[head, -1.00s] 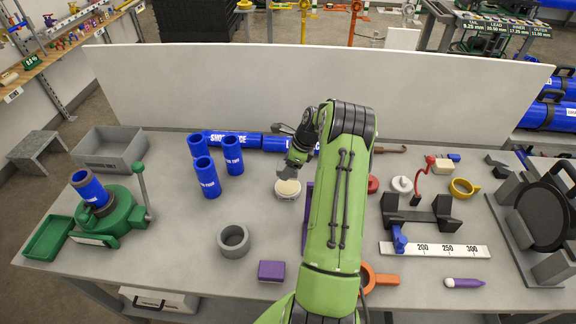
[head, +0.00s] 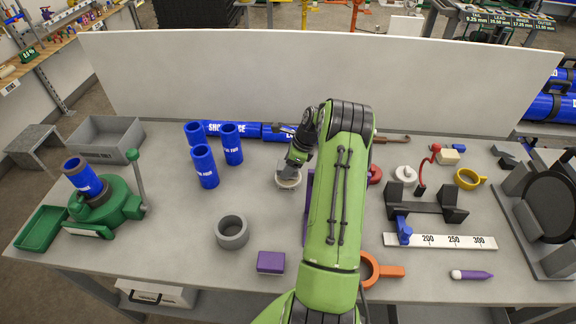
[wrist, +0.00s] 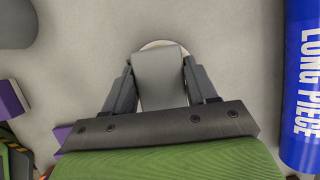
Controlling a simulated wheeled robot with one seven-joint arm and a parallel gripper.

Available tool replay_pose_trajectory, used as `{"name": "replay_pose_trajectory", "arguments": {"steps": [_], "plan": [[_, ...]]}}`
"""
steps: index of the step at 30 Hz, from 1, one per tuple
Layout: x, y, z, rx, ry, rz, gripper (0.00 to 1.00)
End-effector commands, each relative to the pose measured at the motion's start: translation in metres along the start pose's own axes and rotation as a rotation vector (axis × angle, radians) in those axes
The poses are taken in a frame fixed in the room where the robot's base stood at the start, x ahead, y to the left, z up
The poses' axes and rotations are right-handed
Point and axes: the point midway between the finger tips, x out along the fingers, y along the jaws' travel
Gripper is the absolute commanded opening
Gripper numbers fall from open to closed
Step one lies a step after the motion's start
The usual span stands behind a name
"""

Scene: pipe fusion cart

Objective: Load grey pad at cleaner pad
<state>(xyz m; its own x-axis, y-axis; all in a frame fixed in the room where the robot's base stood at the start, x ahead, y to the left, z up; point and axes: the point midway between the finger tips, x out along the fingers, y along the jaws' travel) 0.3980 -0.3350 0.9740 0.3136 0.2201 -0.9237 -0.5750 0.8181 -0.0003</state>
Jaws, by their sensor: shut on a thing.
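My gripper (head: 290,170) reaches down at the middle of the table, over a pale round disc (head: 289,184) that is probably the cleaner pad. In the wrist view my gripper (wrist: 160,88) has its two dark fingers shut on a grey block, the grey pad (wrist: 160,72). The pad sits straight between the fingers. The disc's pale rim (wrist: 158,44) shows just past the pad's far end; the pad covers most of it. I cannot tell whether the pad touches the disc.
Three upright blue tubes (head: 205,166) stand left of my gripper, and a long blue pipe (head: 232,129) lies behind. A grey ring (head: 232,232) and purple block (head: 271,262) lie in front. A black cradle (head: 426,207) and white ruler (head: 440,241) lie right.

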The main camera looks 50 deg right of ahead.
Motion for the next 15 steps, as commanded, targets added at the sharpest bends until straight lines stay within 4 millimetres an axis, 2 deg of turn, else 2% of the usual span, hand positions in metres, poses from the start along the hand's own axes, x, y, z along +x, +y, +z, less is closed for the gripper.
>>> {"name": "replay_pose_trajectory", "arguments": {"steps": [15], "plan": [[0.0055,0.0000,-0.0022,0.000,0.000,0.000,0.33]]}}
